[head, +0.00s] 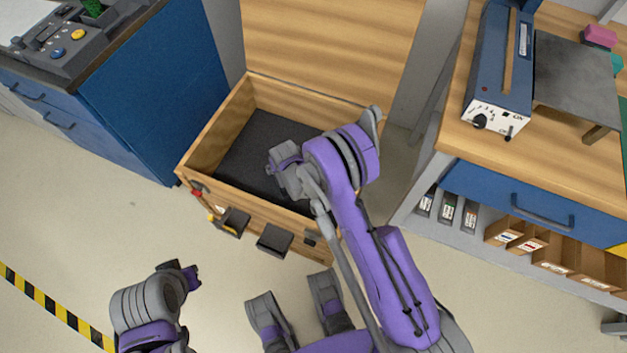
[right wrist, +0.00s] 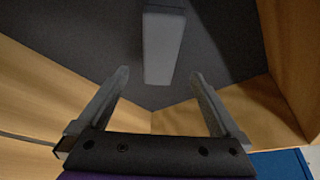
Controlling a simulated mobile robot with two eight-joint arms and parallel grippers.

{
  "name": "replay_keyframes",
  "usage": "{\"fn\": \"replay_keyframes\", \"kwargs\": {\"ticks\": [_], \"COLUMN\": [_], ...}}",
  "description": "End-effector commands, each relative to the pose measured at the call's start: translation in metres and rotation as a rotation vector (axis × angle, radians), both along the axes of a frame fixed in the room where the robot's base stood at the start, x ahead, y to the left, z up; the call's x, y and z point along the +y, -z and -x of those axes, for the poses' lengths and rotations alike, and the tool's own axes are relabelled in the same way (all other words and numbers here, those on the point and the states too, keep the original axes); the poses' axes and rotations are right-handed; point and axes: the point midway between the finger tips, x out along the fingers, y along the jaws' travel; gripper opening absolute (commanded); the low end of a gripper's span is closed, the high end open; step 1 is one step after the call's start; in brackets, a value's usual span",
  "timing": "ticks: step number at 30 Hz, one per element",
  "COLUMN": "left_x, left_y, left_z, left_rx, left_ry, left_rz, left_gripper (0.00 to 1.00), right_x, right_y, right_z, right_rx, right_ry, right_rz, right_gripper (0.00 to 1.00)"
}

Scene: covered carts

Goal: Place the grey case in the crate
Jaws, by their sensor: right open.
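The crate (head: 205,150) is a wooden chest with a dark floor, its lid (head: 335,40) raised at the back. My right gripper (head: 280,168) is over its inside. In the right wrist view the right gripper (right wrist: 160,78) is open, with nothing between its fingers. The grey case (right wrist: 163,47) lies on the crate's dark floor just beyond the fingertips, apart from both fingers. In the head view I cannot make out the case; my right gripper and arm cover that part of the crate. My left gripper (head: 188,275) is low at the left, outside the crate; its fingers are not clear.
A blue cabinet (head: 160,90) stands to the left of the crate. A wooden bench (head: 560,150) with a blue device (head: 500,70) and a drawer (head: 540,200) stands at the right. The floor (head: 90,200) at the left is free.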

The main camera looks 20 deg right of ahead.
Motion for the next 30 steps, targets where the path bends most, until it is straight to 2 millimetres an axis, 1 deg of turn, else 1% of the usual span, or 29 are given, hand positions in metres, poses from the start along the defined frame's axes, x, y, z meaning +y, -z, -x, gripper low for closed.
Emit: {"fn": "replay_keyframes", "kwargs": {"ticks": [2, 5, 8, 9, 11, 12, 14, 15, 17, 18, 20, 21, 23, 25, 26, 27, 29, 30], "left_x": [0.0, 0.0, 0.0, 0.0, 0.0, 0.0, 0.0, 0.0, 0.0, 0.0, 0.0, 0.0, 0.0, 0.0, 0.0, 0.0, 0.0, 0.0], "left_y": [0.0, 0.0, 0.0, 0.0, 0.0, 0.0, 0.0, 0.0, 0.0, 0.0, 0.0, 0.0, 0.0, 0.0, 0.0, 0.0, 0.0, 0.0], "left_z": [0.0, 0.0, 0.0, 0.0, 0.0, 0.0, 0.0, 0.0, 0.0, 0.0, 0.0, 0.0, 0.0, 0.0, 0.0, 0.0, 0.0, 0.0], "left_rx": [0.0, 0.0, 0.0, 0.0, 0.0, 0.0, 0.0, 0.0, 0.0, 0.0, 0.0, 0.0, 0.0, 0.0, 0.0, 0.0, 0.0, 0.0], "left_ry": [0.0, 0.0, 0.0, 0.0, 0.0, 0.0, 0.0, 0.0, 0.0, 0.0, 0.0, 0.0, 0.0, 0.0, 0.0, 0.0, 0.0, 0.0], "left_rz": [0.0, 0.0, 0.0, 0.0, 0.0, 0.0, 0.0, 0.0, 0.0, 0.0, 0.0, 0.0, 0.0, 0.0, 0.0, 0.0, 0.0, 0.0], "left_gripper": [0.0, 0.0, 0.0, 0.0, 0.0, 0.0, 0.0, 0.0, 0.0, 0.0, 0.0, 0.0, 0.0, 0.0, 0.0, 0.0, 0.0, 0.0], "right_x": [-0.001, -0.004, -0.01, -0.013, -0.019, -0.022, -0.026, -0.029, -0.034, -0.037, -0.041, -0.044, -0.047, -0.051, -0.052, -0.054, -0.057, -0.059], "right_y": [-0.005, -0.026, -0.065, -0.084, -0.112, -0.13, -0.155, -0.171, -0.194, -0.207, -0.226, -0.237, -0.252, -0.267, -0.272, -0.278, -0.285, -0.288], "right_z": [0.0, 0.003, 0.012, 0.018, 0.029, 0.037, 0.051, 0.061, 0.078, 0.091, 0.11, 0.124, 0.146, 0.171, 0.183, 0.198, 0.221, 0.237], "right_rx": [0.0, 0.0, -0.001, -0.001, -0.001, -0.002, -0.002, -0.002, -0.003, -0.003, -0.004, -0.004, -0.005, -0.006, -0.006, -0.006, -0.007, -0.008], "right_ry": [0.0, 0.001, 0.001, 0.001, 0.0, 0.0, 0.001, 0.001, 0.0, 0.0, 0.0, 0.0, 0.0, -0.002, -0.002, -0.001, 0.0, 0.0], "right_rz": [0.0, 0.0, 0.0, 0.0, 0.001, 0.001, 0.0, 0.0, -0.001, -0.001, -0.001, -0.001, 0.0, 0.0, 0.0, -0.001, -0.001, -0.001], "right_gripper": [1.0, 1.0, 1.0, 1.0, 1.0, 1.0, 1.0, 1.0, 1.0, 1.0, 1.0, 1.0, 1.0, 1.0, 1.0, 1.0, 1.0, 1.0]}}
